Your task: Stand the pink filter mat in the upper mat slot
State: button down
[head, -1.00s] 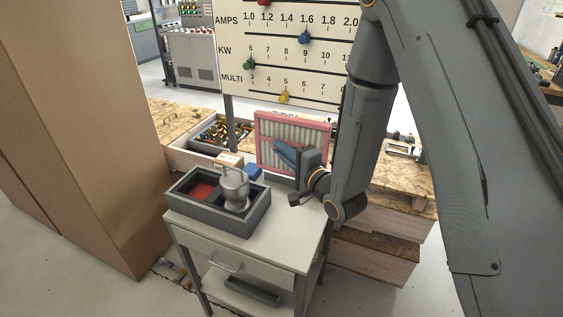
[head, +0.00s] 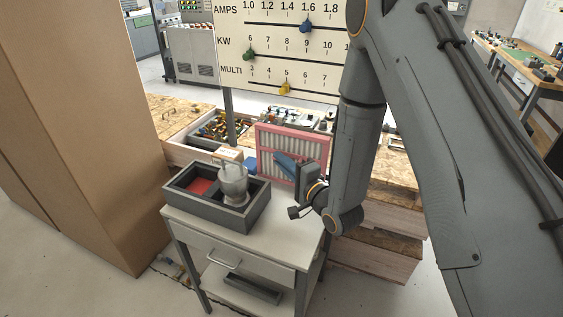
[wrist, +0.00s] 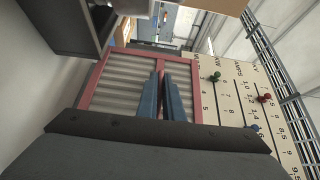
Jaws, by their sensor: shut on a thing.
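The pink filter mat (head: 309,144) has a pink frame around pale pleats. In the head view it is upright above the back of the small grey cart. My gripper (head: 281,160) is shut on it, its blue fingers lying across the pleated face. In the wrist view the fingers (wrist: 166,98) reach over the mat (wrist: 122,80), which fills the middle of the picture. The mat's lower edge is partly hidden behind my gripper, so I cannot tell whether it touches the cart top. I cannot make out the upper mat slot in either view.
On the cart (head: 285,232) stands a dark two-part tray (head: 222,222) with a red piece and a metal canister (head: 232,182). A blue block (head: 250,164) is near the mat. A scale board (head: 290,45) rises behind. A tall cardboard box (head: 85,130) stands left.

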jog(key=shift+w+d+b, duration=1.4)
jog(key=shift+w+d, duration=0.3)
jog(key=shift+w, duration=3)
jog(key=shift+f+b, duration=1.65)
jog(key=shift+f, duration=1.05)
jog(key=c, duration=1.8)
grip_release()
jog(key=shift+s, duration=0.1)
jog(key=shift+f, duration=0.1)
